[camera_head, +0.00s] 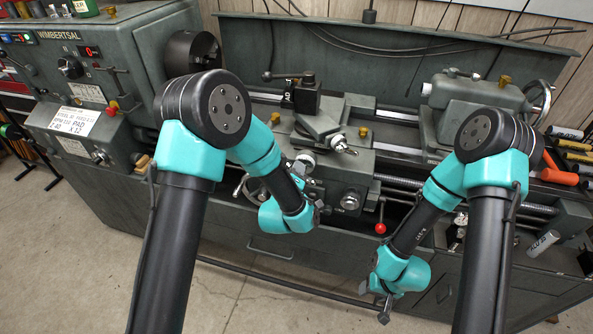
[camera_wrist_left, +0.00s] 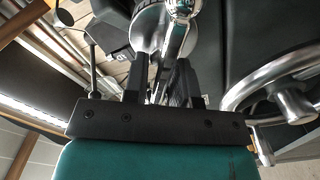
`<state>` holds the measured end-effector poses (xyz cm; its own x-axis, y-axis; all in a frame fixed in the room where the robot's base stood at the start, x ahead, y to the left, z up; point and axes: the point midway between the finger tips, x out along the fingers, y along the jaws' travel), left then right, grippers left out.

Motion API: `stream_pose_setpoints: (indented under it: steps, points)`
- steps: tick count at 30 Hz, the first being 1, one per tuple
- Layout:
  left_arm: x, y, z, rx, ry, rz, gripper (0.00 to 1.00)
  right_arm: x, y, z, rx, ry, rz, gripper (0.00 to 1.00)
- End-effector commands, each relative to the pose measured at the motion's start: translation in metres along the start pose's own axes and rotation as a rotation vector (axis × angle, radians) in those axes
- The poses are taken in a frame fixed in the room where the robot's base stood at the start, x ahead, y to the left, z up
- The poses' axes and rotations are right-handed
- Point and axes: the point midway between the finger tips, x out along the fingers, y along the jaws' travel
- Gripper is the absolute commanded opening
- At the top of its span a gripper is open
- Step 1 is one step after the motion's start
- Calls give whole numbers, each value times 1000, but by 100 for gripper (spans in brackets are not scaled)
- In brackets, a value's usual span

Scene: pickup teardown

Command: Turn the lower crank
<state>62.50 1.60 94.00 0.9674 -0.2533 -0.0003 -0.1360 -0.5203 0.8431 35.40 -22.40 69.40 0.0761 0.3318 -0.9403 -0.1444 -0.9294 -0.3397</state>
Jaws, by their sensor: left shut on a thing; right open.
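The lower crank (camera_head: 305,160) is a metal dial with a handle on the front of the lathe carriage. My left gripper (camera_head: 317,190) is at this crank, partly hidden behind my left wrist. In the left wrist view the crank's shiny metal arm (camera_wrist_left: 178,38) runs down to between the two black fingers of the left gripper (camera_wrist_left: 158,82), which are shut on the handle. The exact contact is dark and hard to see. A second crank (camera_head: 343,146) sits higher and to the right. My right gripper (camera_head: 384,310) is open and empty, low in front of the lathe.
A large handwheel (camera_head: 245,188) is left of the lower crank and also shows close by in the left wrist view (camera_wrist_left: 285,88). A red-knobbed lever (camera_head: 380,228) hangs between the arms. The tool post (camera_head: 307,95) stands above. The floor in front is clear.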

Motion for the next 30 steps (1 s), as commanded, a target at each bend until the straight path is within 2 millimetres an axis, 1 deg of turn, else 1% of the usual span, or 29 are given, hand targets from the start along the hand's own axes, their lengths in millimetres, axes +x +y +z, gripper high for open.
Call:
stream_pose_setpoints:
  steps: [7,17,18,21,30]
  points:
    - [0,-1,0,-46,1,0,2,0,0,0,0,0,0,53]
    - [0,-1,0,-47,1,0,2,0,0,0,0,0,0,53]
    - [0,-1,0,-47,1,0,28,0,0,0,0,0,0,53]
    - [0,-1,0,-46,0,0,38,0,0,0,0,0,0,53]
    - [-1,-1,0,-46,-1,0,38,0,0,0,0,0,0,53]
